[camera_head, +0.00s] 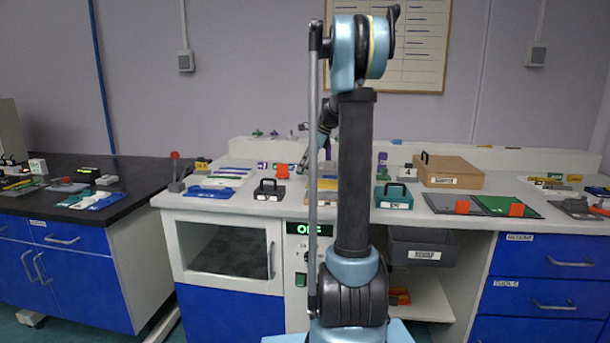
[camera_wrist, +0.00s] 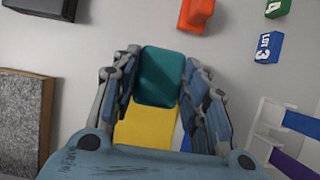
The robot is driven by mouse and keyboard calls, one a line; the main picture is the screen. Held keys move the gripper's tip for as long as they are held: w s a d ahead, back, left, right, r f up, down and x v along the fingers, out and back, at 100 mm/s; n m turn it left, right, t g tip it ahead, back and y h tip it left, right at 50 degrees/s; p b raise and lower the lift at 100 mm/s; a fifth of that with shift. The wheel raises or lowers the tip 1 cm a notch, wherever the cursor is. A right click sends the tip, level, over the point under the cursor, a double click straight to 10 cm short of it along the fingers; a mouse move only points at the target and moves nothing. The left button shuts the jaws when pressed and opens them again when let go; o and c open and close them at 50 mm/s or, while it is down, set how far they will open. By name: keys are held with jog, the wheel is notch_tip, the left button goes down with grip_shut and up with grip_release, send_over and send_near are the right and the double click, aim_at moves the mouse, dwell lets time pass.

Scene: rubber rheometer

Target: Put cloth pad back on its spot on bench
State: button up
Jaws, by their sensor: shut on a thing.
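In the wrist view my gripper (camera_wrist: 159,62) has its two fingers on either side of a teal, rounded, pad-like piece (camera_wrist: 158,78), the likely cloth pad, and is shut on it. A flat yellow piece (camera_wrist: 142,129) shows just below the teal piece in the picture, with white and blue strips at its right edge. I cannot tell how far the teal piece is above the bench. In the head view my arm stands in front of the light bench (camera_head: 262,207); the gripper is small there, and the held piece cannot be made out.
An orange block (camera_wrist: 196,13) and a blue block marked LOT 3 (camera_wrist: 268,47) stand near the gripper. A white rack (camera_wrist: 264,117) is at the right, and a grey, wood-edged piece (camera_wrist: 17,118) at the left. A wooden box (camera_head: 452,172) stands on the bench.

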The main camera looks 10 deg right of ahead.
jog(key=shift+f, duration=1.4)
jog(key=shift+f, duration=0.35)
jog(key=o, duration=1)
